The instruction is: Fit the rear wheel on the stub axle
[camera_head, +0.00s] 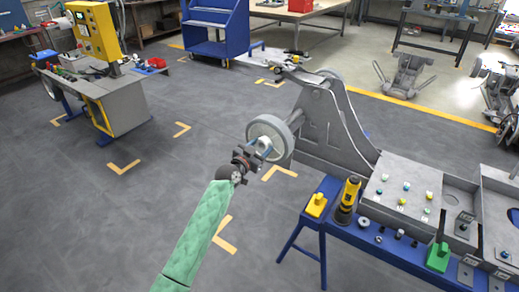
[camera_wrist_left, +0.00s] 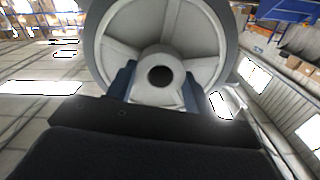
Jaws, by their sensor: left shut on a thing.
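The rear wheel (camera_head: 283,137), pale grey with spokes and a dark tyre, stands upright beside the grey chassis plate (camera_head: 318,115). My left gripper (camera_head: 262,147) is shut on it from the near left side. In the left wrist view the wheel (camera_wrist_left: 206,40) fills the top, with a round hub and a dark open bore facing me. The blue fingers of my left gripper (camera_wrist_left: 158,92) sit on both sides of the hub. The stub axle is hidden, and I cannot tell whether the wheel is around it. My right gripper is not in view.
A blue bench (camera_head: 400,258) at the right holds a yellow-black tool (camera_head: 347,200), a yellow block (camera_head: 316,206), a green piece (camera_head: 438,257) and several small parts. A yellow control box (camera_head: 95,32) on a grey stand is at the left. The floor (camera_head: 90,200) left of my arm is clear.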

